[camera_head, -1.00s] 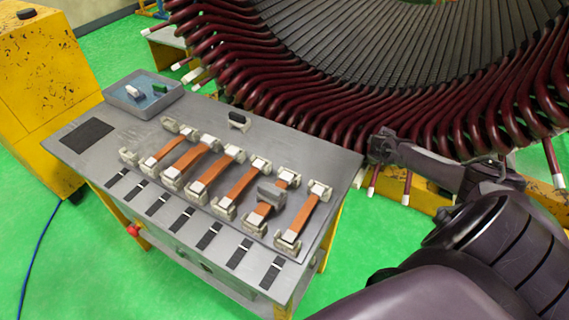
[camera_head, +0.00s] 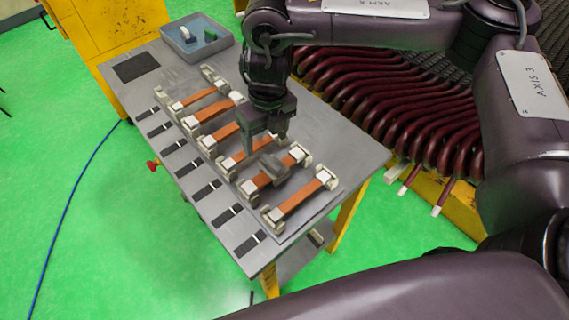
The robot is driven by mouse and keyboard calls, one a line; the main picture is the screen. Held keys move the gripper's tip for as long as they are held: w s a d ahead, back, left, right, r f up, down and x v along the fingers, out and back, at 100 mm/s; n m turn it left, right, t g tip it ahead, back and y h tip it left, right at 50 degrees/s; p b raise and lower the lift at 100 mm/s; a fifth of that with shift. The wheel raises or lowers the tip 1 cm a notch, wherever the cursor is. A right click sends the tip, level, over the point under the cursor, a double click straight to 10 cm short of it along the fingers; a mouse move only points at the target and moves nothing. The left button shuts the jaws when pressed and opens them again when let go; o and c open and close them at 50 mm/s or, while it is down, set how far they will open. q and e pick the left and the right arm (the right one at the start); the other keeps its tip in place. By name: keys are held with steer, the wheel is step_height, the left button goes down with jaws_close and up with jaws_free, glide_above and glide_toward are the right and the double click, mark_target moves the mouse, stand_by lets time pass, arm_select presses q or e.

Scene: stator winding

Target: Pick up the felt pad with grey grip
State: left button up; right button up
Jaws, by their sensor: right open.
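A grey block with a raised top (camera_head: 272,168), which looks like the felt pad with grey grip, sits on one of the copper bars (camera_head: 258,181) near the right end of the row. Its underside is hidden, so I cannot see the felt. My right gripper (camera_head: 266,139) points down over the bench, just up and left of the block in the picture. Its two fingers are apart with nothing seen between them; I cannot tell its exact height. My left gripper is not in view.
The grey bench (camera_head: 335,130) carries several copper bars in pale clamps, with black strips along the front edge. A grey tray (camera_head: 222,46) with small white and green-topped items stands at the back left. Dark red stator coils (camera_head: 400,115) rise behind the bench.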

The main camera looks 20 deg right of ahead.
mark_target(274, 161)
steer(key=shift+s+d+r+n+h, duration=0.15)
steer(key=shift+s+d+n+h, duration=0.25)
steer(key=shift+s, duration=0.1)
steer(key=shift+s+d+f, duration=0.1)
steer(key=shift+s+f, duration=0.05)
steer(key=shift+f, duration=0.95)
steer(key=f, duration=0.4)
steer(key=shift+s+f+p, duration=0.2)
steer(key=shift+f+p, duration=0.1)
steer(key=shift+f, duration=0.05)
steer(key=shift+w+f, duration=0.1)
steer(key=shift+f, duration=0.3)
steer(key=c, duration=1.2)
steer(key=shift+r, duration=0.2)
